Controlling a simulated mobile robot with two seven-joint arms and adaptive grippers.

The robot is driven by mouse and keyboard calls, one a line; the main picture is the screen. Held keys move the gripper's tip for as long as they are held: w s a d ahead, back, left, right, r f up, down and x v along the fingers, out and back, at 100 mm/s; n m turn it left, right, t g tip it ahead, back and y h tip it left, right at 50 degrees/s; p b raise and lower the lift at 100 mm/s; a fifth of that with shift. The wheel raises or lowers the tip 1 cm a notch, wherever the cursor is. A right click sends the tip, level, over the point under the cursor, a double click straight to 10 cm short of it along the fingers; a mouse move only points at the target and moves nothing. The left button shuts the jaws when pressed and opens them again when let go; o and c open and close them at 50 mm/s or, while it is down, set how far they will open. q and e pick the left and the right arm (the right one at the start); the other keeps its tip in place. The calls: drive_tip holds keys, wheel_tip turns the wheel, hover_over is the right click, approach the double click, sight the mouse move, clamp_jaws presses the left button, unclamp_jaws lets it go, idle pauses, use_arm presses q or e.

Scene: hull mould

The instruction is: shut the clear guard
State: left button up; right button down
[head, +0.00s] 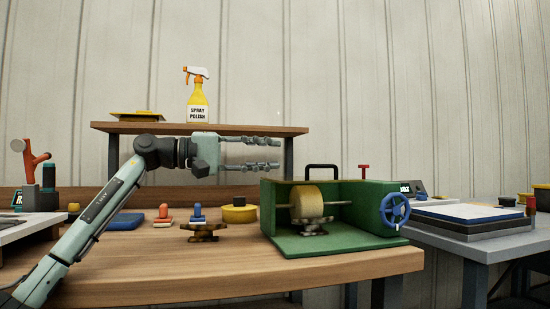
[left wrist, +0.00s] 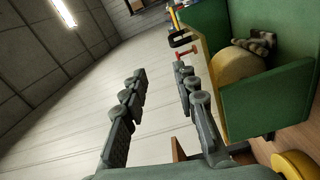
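A green machine housing (head: 340,245), open at the front, holds a tan polishing wheel (head: 306,202) on a shaft. A black handle (head: 322,166) stands up at its top edge and also shows in the left wrist view (left wrist: 181,37). I cannot make out the clear guard's pane, nor its exact angle. My left gripper (head: 279,154) is left of the handle and slightly above it, with empty space between its fingers. In the left wrist view the fingers (left wrist: 160,72) are apart, and the handle is beyond the right finger's tip. My right gripper is not in view.
A blue handwheel (head: 395,210) is on the housing's right side. A brown knob-like piece (head: 203,232) and a yellow disc (head: 239,213) are left of the housing. A shelf (head: 215,129) with a spray bottle (head: 197,103) stands behind my left arm. The bench front (head: 190,280) is clear.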

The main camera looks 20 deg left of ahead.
use_arm(q)
drive_tip(key=v, duration=0.3)
drive_tip(key=shift+b, duration=0.3)
idle(0.4)
drive_tip(key=v, duration=0.8)
idle(0.5)
